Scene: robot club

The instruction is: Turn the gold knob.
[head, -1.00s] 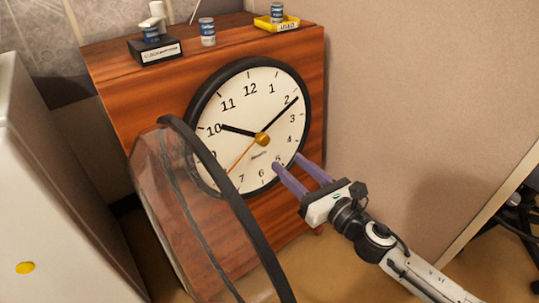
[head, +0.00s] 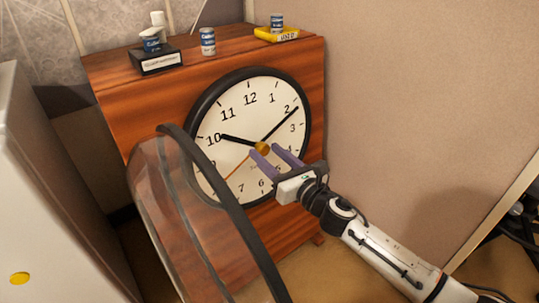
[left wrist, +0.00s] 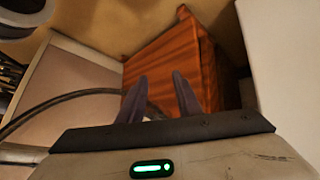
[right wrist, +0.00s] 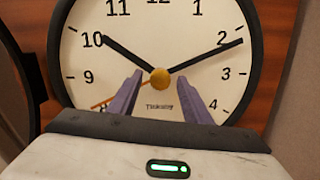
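The gold knob (head: 262,148) sits at the centre of a white clock face (head: 235,123) with black hands and an orange hand. The clock is set in the front of a wooden cabinet (head: 110,90). My right gripper (head: 263,149) is open, its purple fingers reaching toward the knob from the lower right. In the right wrist view the knob (right wrist: 160,78) shows between and just beyond the fingertips. I cannot tell whether they touch it. My left gripper (left wrist: 161,78) is open and empty in the left wrist view, pointing toward a wooden surface (left wrist: 165,60). It is not in the head view.
A transparent round door with a black rim (head: 225,190) stands swung open to the left of the clock. Small cans (head: 208,41), a black labelled box (head: 156,61) and a yellow tray (head: 277,35) stand on the cabinet. A beige partition (head: 420,90) is at right.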

